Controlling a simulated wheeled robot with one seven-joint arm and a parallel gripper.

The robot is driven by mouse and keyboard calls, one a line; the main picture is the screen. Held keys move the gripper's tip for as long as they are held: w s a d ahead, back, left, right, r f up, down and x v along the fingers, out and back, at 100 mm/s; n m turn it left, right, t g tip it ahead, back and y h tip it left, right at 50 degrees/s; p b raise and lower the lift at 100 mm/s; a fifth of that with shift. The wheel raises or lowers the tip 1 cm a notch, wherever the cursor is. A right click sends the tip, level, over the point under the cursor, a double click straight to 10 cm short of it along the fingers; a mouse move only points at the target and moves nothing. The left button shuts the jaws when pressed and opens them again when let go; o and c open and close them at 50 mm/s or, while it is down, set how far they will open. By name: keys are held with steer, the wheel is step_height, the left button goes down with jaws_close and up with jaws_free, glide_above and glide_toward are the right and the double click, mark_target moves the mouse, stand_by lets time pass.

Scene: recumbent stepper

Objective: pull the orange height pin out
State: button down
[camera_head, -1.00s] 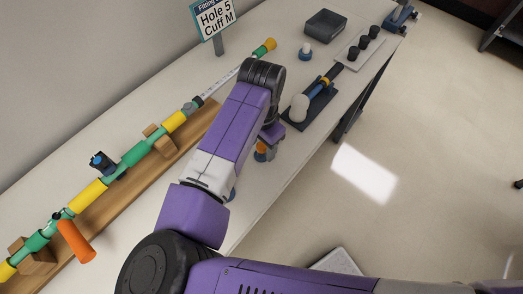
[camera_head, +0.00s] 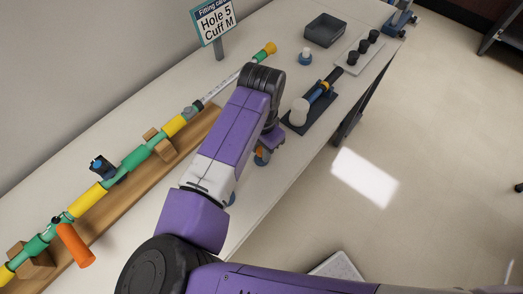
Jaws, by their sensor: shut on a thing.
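A long green and yellow crutch-like tube (camera_head: 137,157) lies on wooden rests along the left of the table, with an orange grip (camera_head: 74,244) sticking out near its lower end. My gripper (camera_head: 262,155) is mostly hidden behind my purple forearm, over the front part of the table and apart from the tube. It is shut, and a small orange piece, which looks like the orange height pin (camera_head: 260,152), shows at its jaws. The pin's full shape and any contact below it are hidden.
A sign reading "Hole 5 Cuff M" (camera_head: 213,22) stands at the back. A dark tray with a white-ended tool (camera_head: 299,111), a grey bin (camera_head: 324,30) and a rack of black knobs (camera_head: 361,47) occupy the right. Table stays clear between board and front edge.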

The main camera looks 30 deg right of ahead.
steer(key=shift+r+p, duration=0.95)
steer(key=shift+r, duration=0.15)
stand_by(0.7)
steer(key=shift+r+p, duration=1.3)
steer(key=shift+r, duration=0.1)
steer(key=shift+r+p, duration=0.35)
steer(key=shift+r, duration=1.1)
